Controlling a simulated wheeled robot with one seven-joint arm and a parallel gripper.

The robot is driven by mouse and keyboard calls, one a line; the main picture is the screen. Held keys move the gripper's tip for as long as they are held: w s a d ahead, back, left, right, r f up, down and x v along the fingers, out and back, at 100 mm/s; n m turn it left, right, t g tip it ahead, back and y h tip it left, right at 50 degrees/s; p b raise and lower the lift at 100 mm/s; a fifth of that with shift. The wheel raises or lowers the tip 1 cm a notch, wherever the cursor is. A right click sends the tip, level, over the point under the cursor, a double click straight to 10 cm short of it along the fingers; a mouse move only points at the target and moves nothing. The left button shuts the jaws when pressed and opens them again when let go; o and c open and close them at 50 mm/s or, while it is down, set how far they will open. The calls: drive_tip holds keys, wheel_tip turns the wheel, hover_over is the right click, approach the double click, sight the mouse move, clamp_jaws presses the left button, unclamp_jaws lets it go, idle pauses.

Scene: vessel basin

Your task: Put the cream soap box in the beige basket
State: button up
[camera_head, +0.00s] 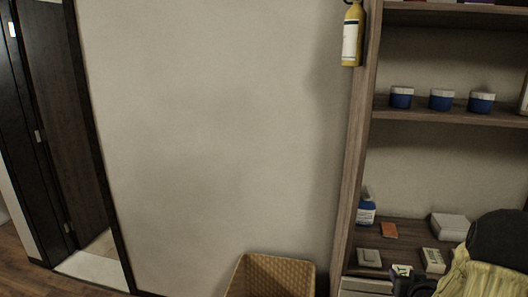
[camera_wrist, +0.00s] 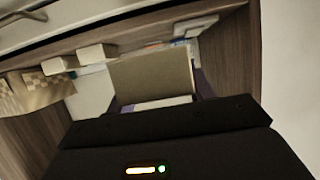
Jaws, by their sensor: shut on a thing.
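The beige basket (camera_head: 284,266), woven, stands on the floor against the wall at the bottom middle of the head view, its lower part cut off. My gripper (camera_head: 403,273) is in front of the shelf at the lower right of the head view, to the right of the basket. In the wrist view my gripper (camera_wrist: 157,98) is shut on a cream-grey box (camera_wrist: 150,74), which appears to be the cream soap box. Its broad face shows and its lower part is hidden by the gripper. In the head view I cannot make out the held box clearly.
The wooden shelf (camera_head: 352,170) stands right of the basket, its side panel between them. Blue jars (camera_head: 441,100) stand higher up. A doorway is at left.

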drive_tip(key=s+a+f+n+y, duration=0.1)
drive_tip(key=a+f+y, duration=0.1)
drive_tip(key=a+f, duration=0.95)
drive_tip(key=s+a+f+n+y, duration=0.1)
drive_tip(key=a+f, duration=0.6)
drive_tip(key=a, duration=0.9)
drive_tip(key=shift+t, duration=0.3)
drive_tip(key=r+p, duration=0.3)
drive_tip(key=d+r+p, duration=0.1)
drive_tip(key=r+p, duration=0.1)
drive_tip(key=shift+w, duration=0.1)
drive_tip(key=s+f, duration=0.6)
drive_tip(key=f, duration=0.5)
drive_tip(key=shift+f, duration=0.15)
drive_tip(key=shift+w+a, duration=0.15)
